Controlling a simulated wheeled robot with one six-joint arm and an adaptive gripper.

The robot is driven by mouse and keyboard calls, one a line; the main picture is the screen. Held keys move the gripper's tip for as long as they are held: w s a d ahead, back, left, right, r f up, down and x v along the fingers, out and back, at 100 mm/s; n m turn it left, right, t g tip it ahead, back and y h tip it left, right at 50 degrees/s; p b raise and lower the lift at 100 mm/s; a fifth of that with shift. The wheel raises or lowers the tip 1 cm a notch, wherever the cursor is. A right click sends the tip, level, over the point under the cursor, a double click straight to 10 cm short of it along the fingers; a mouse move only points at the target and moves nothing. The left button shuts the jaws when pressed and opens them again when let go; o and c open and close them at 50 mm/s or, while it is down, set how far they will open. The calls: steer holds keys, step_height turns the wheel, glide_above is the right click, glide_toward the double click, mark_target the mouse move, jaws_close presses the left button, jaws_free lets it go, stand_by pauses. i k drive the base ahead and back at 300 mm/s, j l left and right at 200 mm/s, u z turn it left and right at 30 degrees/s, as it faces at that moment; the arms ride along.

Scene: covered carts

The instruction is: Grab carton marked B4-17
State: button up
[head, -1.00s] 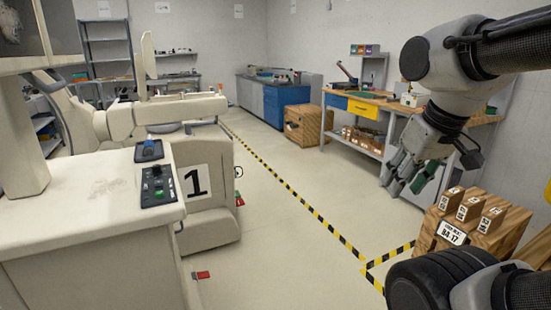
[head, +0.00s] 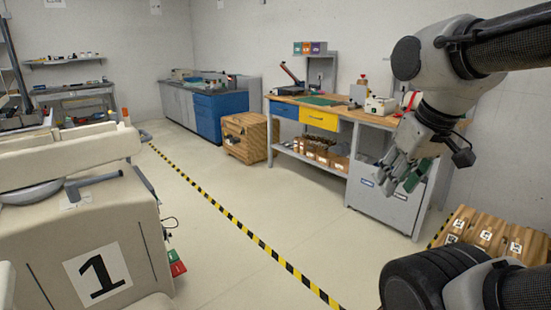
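At the lower right of the head view stands a wooden crate (head: 478,218) with several small brown cartons on or in it, each with a white label. One labelled carton (head: 485,236) is in the middle of the row. The label writing is too small to read, and the B4-17 tag on the crate's front is hidden now behind my own arm. My gripper (head: 393,180) hangs at the right, pointing down, with its fingers spread and nothing between them. In the picture it is above and left of the cartons, apart from them.
A workbench (head: 345,121) with yellow and blue drawers and a grey cabinet (head: 385,200) stands behind my gripper. A wooden box (head: 245,137) and blue cabinet (head: 220,117) stand farther back. A cream machine marked 1 (head: 120,230) is at left. Floor between is clear, crossed by striped tape (head: 235,222).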

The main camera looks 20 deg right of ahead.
mark_target(483, 241)
steer(key=i+z, duration=0.7)
steer(key=i, duration=0.2)
steer(key=i+j+z, duration=0.15)
steer(key=i+z, duration=0.2)
steer(key=i+l+z, duration=0.15)
steer(key=i+z, duration=0.6)
steer(key=i+j+z, duration=0.1)
steer(key=i+z, duration=0.3)
steer(key=i, duration=0.1)
